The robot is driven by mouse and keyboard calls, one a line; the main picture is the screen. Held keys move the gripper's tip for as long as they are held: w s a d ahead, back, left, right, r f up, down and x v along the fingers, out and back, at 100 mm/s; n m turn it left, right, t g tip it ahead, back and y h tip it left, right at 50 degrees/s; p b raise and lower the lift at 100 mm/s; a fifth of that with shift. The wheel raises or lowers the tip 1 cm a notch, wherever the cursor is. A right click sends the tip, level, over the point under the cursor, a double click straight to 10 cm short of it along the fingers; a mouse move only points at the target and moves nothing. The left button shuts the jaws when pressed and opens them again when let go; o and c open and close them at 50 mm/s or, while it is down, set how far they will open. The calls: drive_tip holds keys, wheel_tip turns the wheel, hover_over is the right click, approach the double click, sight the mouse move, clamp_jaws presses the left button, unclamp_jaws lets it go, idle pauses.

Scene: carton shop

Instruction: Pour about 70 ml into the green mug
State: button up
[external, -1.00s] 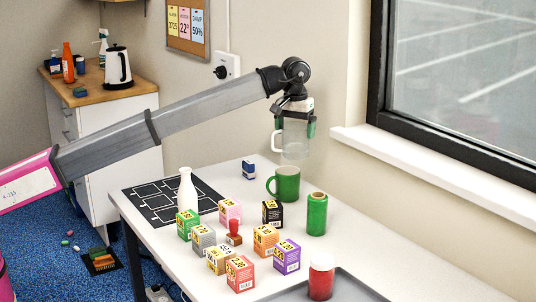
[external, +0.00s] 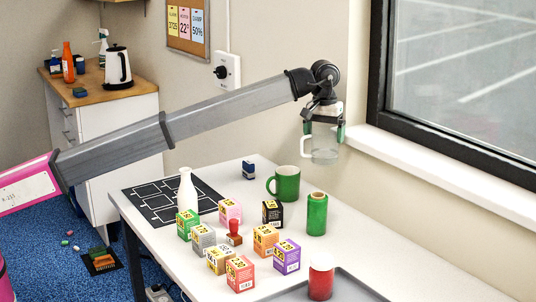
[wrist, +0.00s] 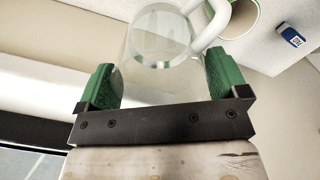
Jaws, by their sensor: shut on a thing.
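The green mug (external: 287,185) stands upright on the white table, its handle to the left; part of its rim shows at the top of the wrist view (wrist: 241,16). My gripper (external: 323,133) is shut on a clear glass jug (external: 324,152) with a white handle. The green finger pads press on both sides of the jug in the wrist view (wrist: 160,70). The jug is in the air, above and to the right of the mug in the external view. It looks about upright. I cannot tell how much liquid is in it.
A green cylinder (external: 317,215) stands right of the mug. Several small coloured boxes (external: 265,240), a white bottle (external: 187,190) and a red jar (external: 321,281) are on the table. A blue-and-white item (external: 249,170) lies behind the mug. The window sill (external: 430,175) is close on the right.

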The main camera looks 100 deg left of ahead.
wheel_tip(320, 180, down, 13)
drive_tip(key=s+t+h, duration=0.1)
drive_tip(key=s+t, duration=0.1)
drive_tip(key=s+a+r+t+h, duration=0.4)
drive_tip(key=s+r+t, duration=0.1)
drive_tip(key=t, duration=0.2)
drive_tip(key=shift+s+t, duration=0.15)
drive_tip(key=shift+t, duration=0.15)
drive_tip(key=shift+s+a+r+t+h+p, duration=0.25)
drive_tip(key=shift+t+h, duration=0.3)
drive_tip(key=shift+t, duration=0.3)
drive_tip(key=shift+s+a+r+t+h+p, duration=0.1)
drive_tip(key=shift+s+r+t+h, duration=0.15)
drive_tip(key=shift+t+h, duration=0.45)
idle(1.1)
drive_tip(key=shift+w+d, duration=0.1)
drive_tip(key=shift+d, duration=0.1)
drive_tip(key=shift+s+a+t, duration=0.1)
drive_tip(key=shift+s+t, duration=0.1)
drive_tip(key=shift+t, duration=0.25)
idle(0.3)
